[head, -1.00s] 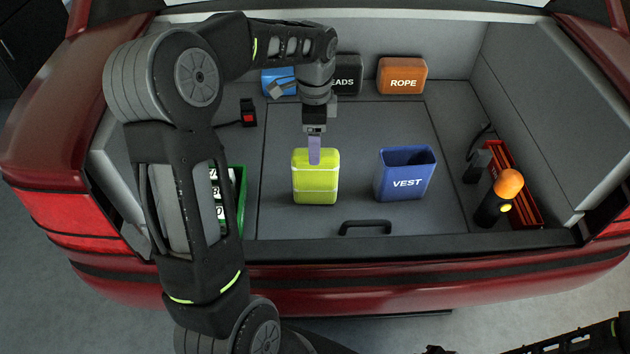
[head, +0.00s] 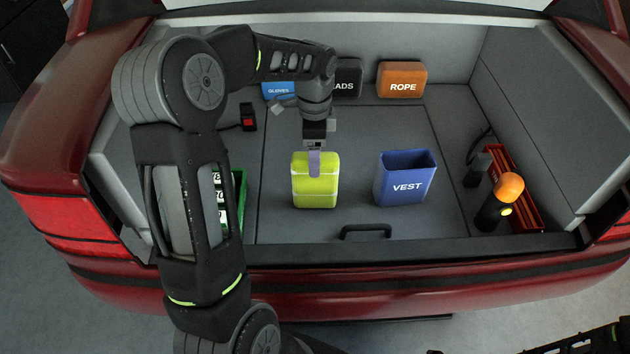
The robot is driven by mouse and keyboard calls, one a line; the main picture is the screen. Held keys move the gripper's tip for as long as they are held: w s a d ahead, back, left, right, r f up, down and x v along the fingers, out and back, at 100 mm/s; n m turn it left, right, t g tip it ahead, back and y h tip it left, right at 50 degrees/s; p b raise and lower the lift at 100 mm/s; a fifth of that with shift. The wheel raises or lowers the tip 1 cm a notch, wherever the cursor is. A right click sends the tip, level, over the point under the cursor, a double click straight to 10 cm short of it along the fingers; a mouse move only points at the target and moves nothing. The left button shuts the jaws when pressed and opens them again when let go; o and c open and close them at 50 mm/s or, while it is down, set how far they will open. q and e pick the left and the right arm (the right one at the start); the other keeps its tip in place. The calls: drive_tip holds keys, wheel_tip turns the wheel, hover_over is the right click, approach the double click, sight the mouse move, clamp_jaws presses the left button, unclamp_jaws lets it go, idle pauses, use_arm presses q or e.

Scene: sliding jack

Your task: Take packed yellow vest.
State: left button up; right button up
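The packed yellow vest (head: 316,190) is a bright yellow-green bundle with a pale band, upright on the trunk floor. My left gripper (head: 314,165) points down from above it, and a greyish-purple finger overlaps the upper part of the bundle. The gripper is seen edge-on, so its opening and any grip on the vest cannot be told. A blue open-topped holder labelled VEST (head: 406,187) stands to the right of the bundle, apart from it. Part of my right arm shows at the bottom right edge; its gripper cannot be made out.
An orange ROPE case (head: 402,80), a dark case (head: 347,78) and a blue GLOVES case (head: 278,90) stand along the back. A green crate (head: 239,200) is at left, partly behind my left arm. An orange-topped lamp (head: 500,203) and red rack (head: 515,190) are at right.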

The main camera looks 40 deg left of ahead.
sight(315, 182)
use_arm(q)
wheel_tip(315, 182, down, 5)
drive_tip(key=shift+f, duration=0.1)
drive_tip(key=shift+c, duration=0.4)
idle(0.3)
clamp_jaws()
idle(0.5)
